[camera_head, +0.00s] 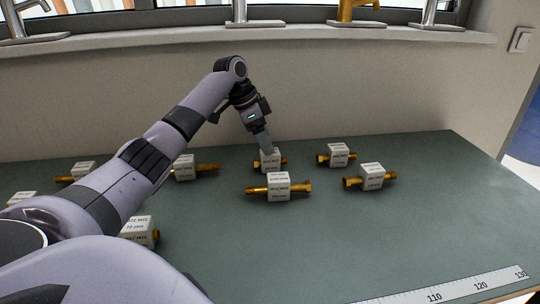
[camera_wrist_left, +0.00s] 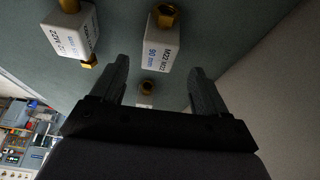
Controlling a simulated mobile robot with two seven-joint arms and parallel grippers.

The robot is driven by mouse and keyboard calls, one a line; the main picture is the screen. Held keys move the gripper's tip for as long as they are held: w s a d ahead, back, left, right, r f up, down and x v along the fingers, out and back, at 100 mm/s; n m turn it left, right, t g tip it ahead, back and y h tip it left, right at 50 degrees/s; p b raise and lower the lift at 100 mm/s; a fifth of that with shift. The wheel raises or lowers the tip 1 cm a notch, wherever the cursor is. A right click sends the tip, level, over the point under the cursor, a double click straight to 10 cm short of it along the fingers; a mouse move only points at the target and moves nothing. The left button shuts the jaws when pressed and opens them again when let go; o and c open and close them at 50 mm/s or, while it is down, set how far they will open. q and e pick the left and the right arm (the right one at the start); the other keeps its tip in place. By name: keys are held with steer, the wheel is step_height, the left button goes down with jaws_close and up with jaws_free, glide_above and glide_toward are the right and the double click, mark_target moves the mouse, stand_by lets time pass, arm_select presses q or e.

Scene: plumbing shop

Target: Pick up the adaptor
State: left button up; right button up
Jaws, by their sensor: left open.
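Several brass adaptors with white block labels lie on the green table. My left gripper (camera_head: 264,146) is open, pointing down at the back adaptor (camera_head: 278,160), whose left part it partly hides. In the left wrist view, the gripper (camera_wrist_left: 158,68) has its two dark fingers apart. A brass end (camera_wrist_left: 146,88) shows between them, its body mostly hidden by the gripper. An adaptor labelled M22 and 90 mm (camera_wrist_left: 160,51) lies beyond the fingertips. Whether the fingers touch anything cannot be told. My right gripper is not in view.
Other adaptors lie close by: one in front (camera_head: 278,186), two to the right (camera_head: 338,155) (camera_head: 371,177), and one to the left (camera_head: 184,167). A wall stands behind the table, with faucets on the sill. A ruler (camera_head: 450,291) lies at the front right.

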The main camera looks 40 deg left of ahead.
mark_target(272, 158)
arm_select(q)
steer(key=shift+w+f, duration=0.2)
steer(key=shift+f, duration=0.25)
steer(key=x, duration=0.6)
steer(key=shift+s+d+f, duration=0.15)
steer(key=shift+s, duration=0.15)
steer(key=c, duration=1.1)
